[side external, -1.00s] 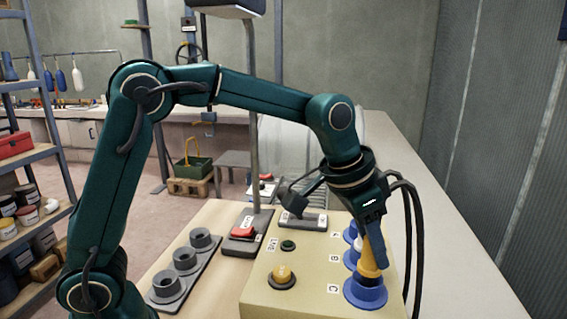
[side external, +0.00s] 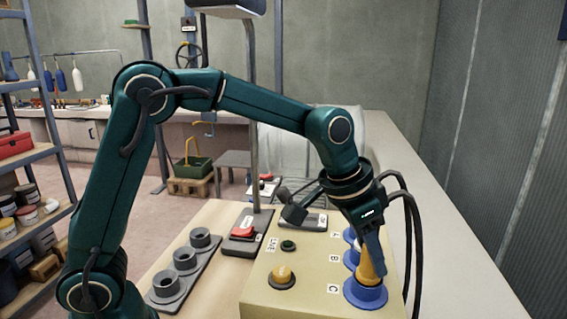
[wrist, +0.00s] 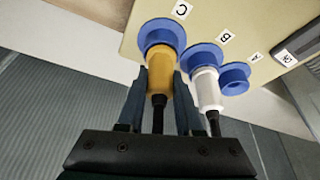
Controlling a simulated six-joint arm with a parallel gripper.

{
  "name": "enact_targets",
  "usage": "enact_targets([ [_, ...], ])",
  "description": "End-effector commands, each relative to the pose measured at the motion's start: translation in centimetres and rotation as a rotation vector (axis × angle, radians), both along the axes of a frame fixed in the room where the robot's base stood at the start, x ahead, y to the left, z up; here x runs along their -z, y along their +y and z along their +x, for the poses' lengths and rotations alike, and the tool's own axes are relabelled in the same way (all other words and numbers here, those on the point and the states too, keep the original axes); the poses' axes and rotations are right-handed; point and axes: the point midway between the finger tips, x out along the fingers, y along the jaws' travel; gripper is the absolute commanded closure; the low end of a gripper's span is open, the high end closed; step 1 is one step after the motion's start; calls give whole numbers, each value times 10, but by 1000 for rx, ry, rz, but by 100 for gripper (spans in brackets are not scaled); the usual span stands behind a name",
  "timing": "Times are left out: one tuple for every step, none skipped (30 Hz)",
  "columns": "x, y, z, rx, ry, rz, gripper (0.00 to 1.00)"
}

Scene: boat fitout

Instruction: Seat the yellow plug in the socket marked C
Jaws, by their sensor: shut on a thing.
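The yellow plug (wrist: 160,76) is between the fingers of my gripper (wrist: 160,82), which is shut on it. Its far end is at the blue socket marked C (wrist: 161,33), inside the rim as seen in the wrist view. In the side view the plug (side external: 370,268) stands roughly upright at socket C (side external: 365,293), below my gripper (side external: 371,262). How deep it sits cannot be told. The letter C label (wrist: 182,10) lies beside the socket.
A white plug (wrist: 207,88) stands in socket B (wrist: 203,55), close beside my gripper. Socket A (wrist: 235,78) looks empty. The cream panel (side external: 318,297) also carries a yellow button (side external: 283,274) and a dark green button (side external: 288,245). A grey three-hole holder (side external: 184,262) stands to the left.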

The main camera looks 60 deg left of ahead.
Motion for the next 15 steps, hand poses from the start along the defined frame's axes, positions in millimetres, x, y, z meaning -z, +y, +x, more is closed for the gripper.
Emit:
enact_targets([
  [0, 0, 0, 0, -1, 0, 100],
  [0, 0, 0, 0, -1, 0, 100],
  [0, 0, 0, 0, -1, 0, 100],
  [0, 0, 0, 0, -1, 0, 58],
  [0, 0, 0, 0, -1, 0, 47],
  [0, 0, 0, 0, -1, 0, 31],
  [0, 0, 0, 0, -1, 0, 31],
  [0, 0, 0, 0, -1, 0, 31],
  [0, 0, 0, 0, -1, 0, 31],
  [0, 0, 0, 0, -1, 0, 31],
  [0, 0, 0, 0, -1, 0, 31],
  [0, 0, 0, 0, -1, 0, 31],
  [0, 0, 0, 0, -1, 0, 31],
  [0, 0, 0, 0, 0, 0, 31],
  [-1, 0, 0, 0, 0, 0, 31],
])
